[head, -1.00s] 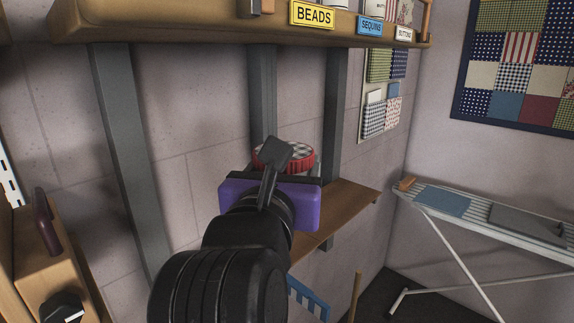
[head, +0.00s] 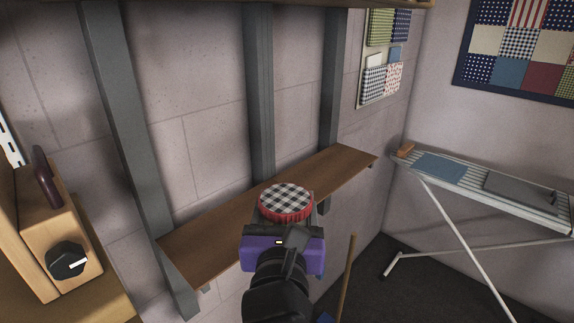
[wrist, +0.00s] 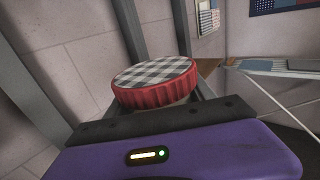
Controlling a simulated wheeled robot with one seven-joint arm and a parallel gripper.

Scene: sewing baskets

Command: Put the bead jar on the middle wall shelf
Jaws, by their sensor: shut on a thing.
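The bead jar (head: 286,201) shows as a red lid with a black-and-white checked top; its body is mostly hidden by my gripper. The lid also shows in the wrist view (wrist: 155,82), roughly upright. My gripper (head: 284,224) is shut on the jar below the lid. The brown wall shelf (head: 222,234) is bare where it shows. The jar overlaps the right half of its front edge in the head view; I cannot tell whether it is over the shelf or in front of it, and no contact is visible.
Grey uprights (head: 260,95) stand against the wall behind the shelf. The underside of a higher shelf (head: 230,3) crosses the top of the view. A wooden cabinet with a black knob (head: 66,261) is at the left. An ironing board (head: 487,188) stands at the right.

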